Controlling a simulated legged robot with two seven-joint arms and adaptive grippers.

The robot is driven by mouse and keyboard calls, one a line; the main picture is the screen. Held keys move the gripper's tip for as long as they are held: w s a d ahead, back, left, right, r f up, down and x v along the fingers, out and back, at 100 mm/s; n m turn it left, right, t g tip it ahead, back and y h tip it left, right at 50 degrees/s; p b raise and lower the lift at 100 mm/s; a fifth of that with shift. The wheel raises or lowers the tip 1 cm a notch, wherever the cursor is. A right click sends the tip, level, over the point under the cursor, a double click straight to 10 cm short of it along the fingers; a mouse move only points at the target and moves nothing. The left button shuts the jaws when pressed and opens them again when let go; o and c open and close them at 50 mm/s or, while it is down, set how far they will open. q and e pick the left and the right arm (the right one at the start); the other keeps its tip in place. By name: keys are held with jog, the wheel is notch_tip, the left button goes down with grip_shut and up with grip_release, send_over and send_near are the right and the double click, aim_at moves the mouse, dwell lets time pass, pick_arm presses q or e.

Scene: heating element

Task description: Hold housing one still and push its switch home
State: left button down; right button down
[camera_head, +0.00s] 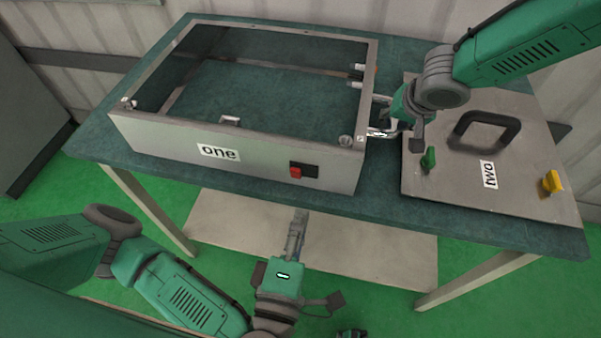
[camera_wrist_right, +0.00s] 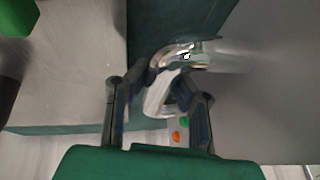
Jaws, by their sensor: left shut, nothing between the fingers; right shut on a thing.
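Housing one (camera_head: 262,168) is an open grey metal frame labelled "one" on the table. Its switch (camera_head: 304,170), red on the left and black on the right, sits in the right part of the front wall. My right gripper (camera_head: 382,128) is shut on a chrome bent handle at the housing's right side. In the right wrist view, the handle (camera_wrist_right: 162,92) lies between the fingers of that gripper (camera_wrist_right: 165,88). My left gripper (camera_head: 299,218) is shut and empty, below the switch in the picture and in front of the table, apart from the housing.
A grey panel labelled "two" (camera_head: 455,180) lies right of the housing, with a black handle (camera_head: 484,130), a green knob (camera_head: 429,158) and a yellow knob (camera_head: 552,182). A narrow strip of green table top (camera_head: 385,180) is bare between them. A pale lower shelf (camera_head: 370,250) lies beneath.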

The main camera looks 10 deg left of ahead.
jog(key=shift+w+r, duration=0.1)
jog(key=shift+r, duration=0.05)
jog(key=c, duration=1.3)
grip_release()
